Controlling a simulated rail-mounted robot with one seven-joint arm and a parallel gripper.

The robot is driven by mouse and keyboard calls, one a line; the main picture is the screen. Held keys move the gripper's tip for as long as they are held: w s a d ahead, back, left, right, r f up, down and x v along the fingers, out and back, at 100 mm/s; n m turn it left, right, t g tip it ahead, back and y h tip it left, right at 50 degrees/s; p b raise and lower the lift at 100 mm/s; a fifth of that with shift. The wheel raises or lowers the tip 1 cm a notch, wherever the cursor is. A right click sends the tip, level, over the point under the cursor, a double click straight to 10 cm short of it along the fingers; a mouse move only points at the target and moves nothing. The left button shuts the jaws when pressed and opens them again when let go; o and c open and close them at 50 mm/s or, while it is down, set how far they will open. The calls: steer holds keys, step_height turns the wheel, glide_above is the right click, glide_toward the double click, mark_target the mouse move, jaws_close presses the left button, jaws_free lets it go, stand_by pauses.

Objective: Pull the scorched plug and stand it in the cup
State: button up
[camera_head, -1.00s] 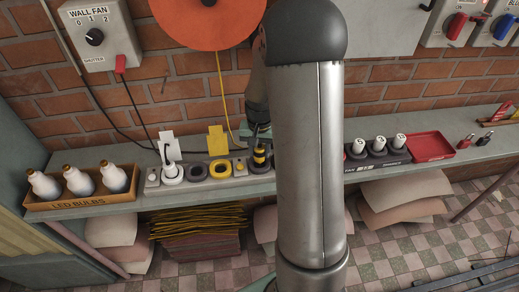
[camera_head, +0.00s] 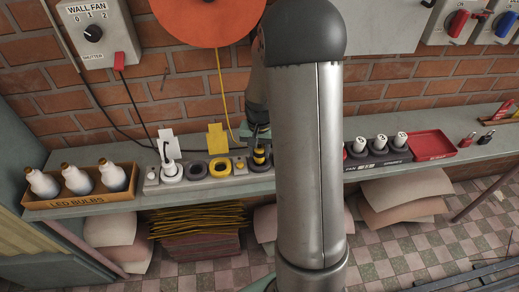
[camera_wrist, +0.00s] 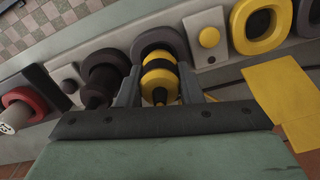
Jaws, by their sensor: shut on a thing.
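A yellow-and-black banded plug (camera_wrist: 160,80) stands between the two fingers of my gripper (camera_wrist: 160,92) in the wrist view, and the gripper is shut on it. A dark ring socket (camera_wrist: 160,42) lies right behind the plug; I cannot tell whether the plug is still seated. In the head view the plug (camera_head: 260,155) is at the right end of a grey socket strip, just left of my arm. A darker plug (camera_wrist: 104,82) sits in a ring beside it in the wrist view. I cannot pick out scorch marks or a cup; my arm hides part of the shelf.
The strip also holds a white plug (camera_head: 170,168), a black ring (camera_head: 196,170) and a yellow ring (camera_head: 220,168). A box of bulbs (camera_head: 80,201) stands left. Numbered plugs (camera_head: 381,145) and a red tray (camera_head: 432,144) stand right. A yellow cord (camera_head: 221,85) hangs behind.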

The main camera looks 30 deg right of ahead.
mark_target(260, 147)
steer(key=shift+f+b, duration=0.75)
steer(key=shift+f, duration=0.2)
steer(key=o, duration=1.1)
steer(key=shift+c, duration=0.2)
steer(key=shift+r, duration=0.15)
step_height(260, 147, up, 17)
steer(key=s+a+f+n, duration=0.2)
steer(key=s+a+n, duration=0.1)
steer(key=s+a, duration=0.4)
steer(key=s+a+f+n, duration=0.3)
steer(key=s+a, duration=0.4)
steer(key=s, duration=0.6)
steer(key=shift+s+n+b, duration=0.2)
steer(key=shift+n+b, duration=0.1)
steer(key=shift+n, duration=0.2)
